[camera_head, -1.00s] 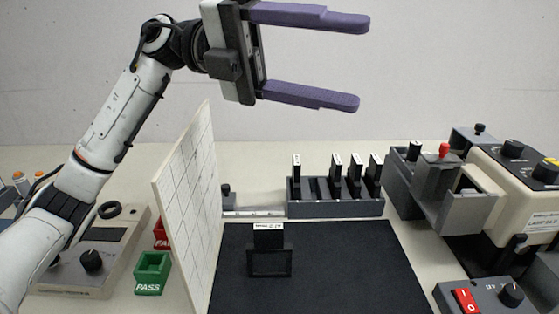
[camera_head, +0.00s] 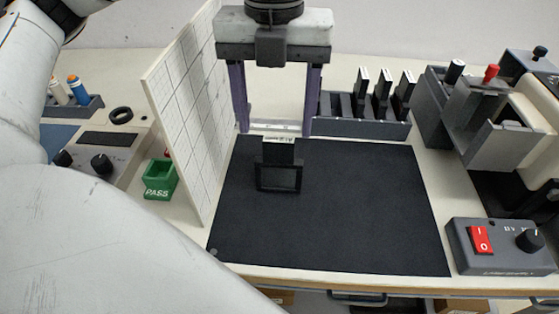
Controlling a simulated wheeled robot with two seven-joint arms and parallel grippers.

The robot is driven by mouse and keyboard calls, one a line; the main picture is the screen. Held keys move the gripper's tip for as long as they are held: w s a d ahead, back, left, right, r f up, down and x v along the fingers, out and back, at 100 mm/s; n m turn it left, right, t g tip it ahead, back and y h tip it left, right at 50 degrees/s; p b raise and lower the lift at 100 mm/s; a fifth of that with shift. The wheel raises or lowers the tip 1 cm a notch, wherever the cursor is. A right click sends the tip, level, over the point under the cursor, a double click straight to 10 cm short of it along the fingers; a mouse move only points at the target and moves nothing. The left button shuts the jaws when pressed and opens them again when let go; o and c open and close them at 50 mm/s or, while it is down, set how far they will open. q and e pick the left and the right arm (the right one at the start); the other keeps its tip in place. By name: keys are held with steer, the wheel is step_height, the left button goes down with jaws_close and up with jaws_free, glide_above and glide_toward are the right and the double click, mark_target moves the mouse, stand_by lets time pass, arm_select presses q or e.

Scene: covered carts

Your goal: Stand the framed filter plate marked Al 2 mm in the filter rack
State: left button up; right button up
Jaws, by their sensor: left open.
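The framed filter plate (camera_head: 278,178) is on the black mat, a dark frame with a block and a pale label on top. The label seems to begin with "Al"; the rest is too small to read surely. My left gripper (camera_head: 276,132) points down with its two purple fingers wide apart, one to each side of the plate's label in the picture. It is open and holds nothing. The grey filter rack (camera_head: 365,128) stands behind the mat, with three dark plates upright in its right part. The finger and gripper hide its left end. My right gripper is not in view.
A white gridded panel (camera_head: 185,110) stands along the mat's left edge. A green PASS bin (camera_head: 160,180) is left of it. A grey-and-cream device (camera_head: 500,125) and a switch box (camera_head: 500,246) are at the right. The black mat (camera_head: 360,220) is otherwise clear.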

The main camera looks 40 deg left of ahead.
mark_target(279, 139)
arm_select(q)
steer(key=f, duration=0.2)
steer(key=f+p, duration=0.1)
steer(key=f, duration=0.2)
steer(key=shift+w+d+f, duration=0.15)
steer(key=shift+w+f, duration=0.05)
steer(key=shift+f, duration=0.15)
steer(key=shift+c, duration=0.5)
steer(key=c, duration=1.4)
jaws_close()
steer(key=shift+r, duration=0.2)
